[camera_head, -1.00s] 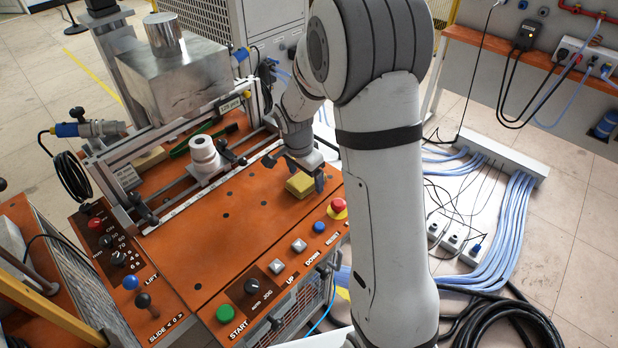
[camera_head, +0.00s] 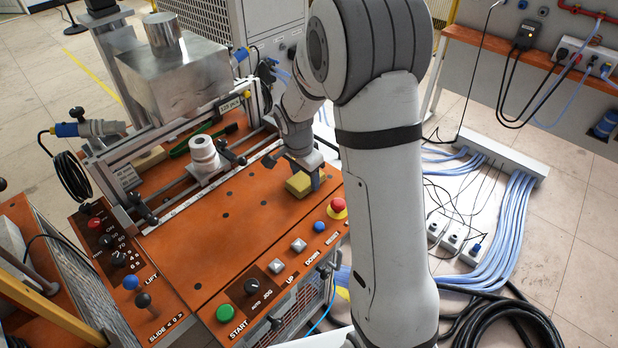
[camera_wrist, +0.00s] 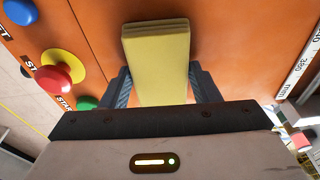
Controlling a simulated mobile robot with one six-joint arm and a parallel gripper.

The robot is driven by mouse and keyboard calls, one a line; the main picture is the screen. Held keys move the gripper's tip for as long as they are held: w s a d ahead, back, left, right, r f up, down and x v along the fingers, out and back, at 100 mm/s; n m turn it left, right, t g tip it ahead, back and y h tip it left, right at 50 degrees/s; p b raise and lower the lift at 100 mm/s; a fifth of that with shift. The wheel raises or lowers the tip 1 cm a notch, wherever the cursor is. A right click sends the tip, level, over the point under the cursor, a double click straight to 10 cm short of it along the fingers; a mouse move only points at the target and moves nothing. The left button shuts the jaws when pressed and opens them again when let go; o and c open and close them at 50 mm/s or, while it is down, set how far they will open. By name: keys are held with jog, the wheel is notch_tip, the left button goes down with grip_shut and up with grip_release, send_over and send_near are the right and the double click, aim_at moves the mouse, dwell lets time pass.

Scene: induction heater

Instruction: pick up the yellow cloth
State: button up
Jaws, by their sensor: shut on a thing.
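The yellow cloth (camera_head: 299,185) is a folded, block-like pad on the orange panel, near the panel's right edge. In the wrist view the yellow cloth (camera_wrist: 157,62) lies between the two fingers of my gripper (camera_wrist: 158,88). The fingers press on its two long sides. In the head view my gripper (camera_head: 305,176) points down over the cloth and is shut on it. Whether the cloth touches the panel or is slightly above it, I cannot tell.
The orange panel (camera_head: 240,240) has a red emergency button (camera_head: 338,205), a green start button (camera_head: 226,313) and other controls along its front edge. A white cylinder (camera_head: 203,152) and a metal block (camera_head: 180,78) stand behind to the left. The panel's middle is clear.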

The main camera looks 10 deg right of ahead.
aim_at(305, 177)
jog(key=shift+r, duration=0.1)
notch_tip(305, 177, up, 10)
jog(key=b, duration=0.1)
dwell(0.3)
jog(key=o, duration=0.4)
jog(key=shift+c, duration=1.5)
